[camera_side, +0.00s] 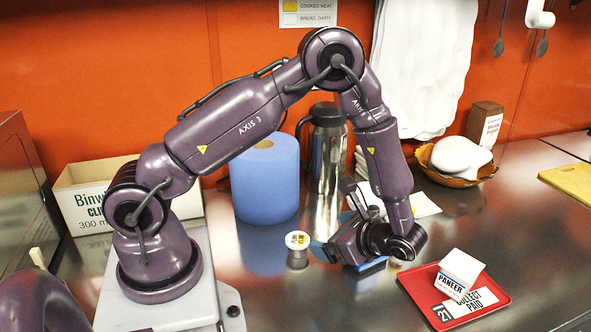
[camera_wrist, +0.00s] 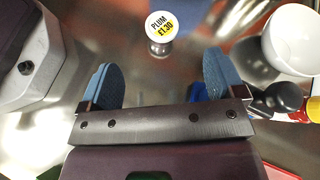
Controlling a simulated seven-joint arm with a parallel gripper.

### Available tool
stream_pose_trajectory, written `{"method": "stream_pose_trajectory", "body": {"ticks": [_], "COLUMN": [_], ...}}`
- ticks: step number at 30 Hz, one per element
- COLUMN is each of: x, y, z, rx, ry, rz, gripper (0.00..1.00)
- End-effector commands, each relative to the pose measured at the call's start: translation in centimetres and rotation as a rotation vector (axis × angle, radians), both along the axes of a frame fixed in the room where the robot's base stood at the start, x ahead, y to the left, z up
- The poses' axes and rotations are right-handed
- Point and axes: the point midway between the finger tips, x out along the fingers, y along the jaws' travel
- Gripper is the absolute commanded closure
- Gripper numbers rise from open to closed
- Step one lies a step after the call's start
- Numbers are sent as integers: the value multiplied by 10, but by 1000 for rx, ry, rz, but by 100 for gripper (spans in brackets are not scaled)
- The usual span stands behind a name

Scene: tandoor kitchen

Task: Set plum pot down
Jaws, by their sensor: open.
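The plum pot (camera_side: 298,249) is a small pot with a round white-and-yellow label on top. It stands upright on the steel counter (camera_side: 330,310), left of my gripper (camera_side: 345,257) in the side view. In the wrist view the pot (camera_wrist: 159,47) reads "PLUM £1.30" and sits beyond the blue fingertips. My gripper (camera_wrist: 162,78) is open, with one finger on each side and nothing between them. It is low over the counter, apart from the pot.
A red tray (camera_side: 424,296) with a paneer box (camera_side: 460,270) and a card is at right. A blue roll (camera_side: 265,180) and steel flask (camera_side: 328,150) stand behind the pot. A bowl (camera_side: 428,170) is at back right. Counter in front is clear.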

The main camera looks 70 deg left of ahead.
Motion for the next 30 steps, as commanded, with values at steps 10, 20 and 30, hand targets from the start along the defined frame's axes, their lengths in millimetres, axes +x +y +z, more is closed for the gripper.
{"method": "stream_pose_trajectory", "body": {"ticks": [10, 20, 30], "x": [-29, -81, -114], "y": [-12, -35, -53], "z": [130, 208, 243], "rx": [-286, -632, -904], "ry": [-481, -955, -1265], "rz": [313, 552, 672], "gripper": [12, 12, 12]}}
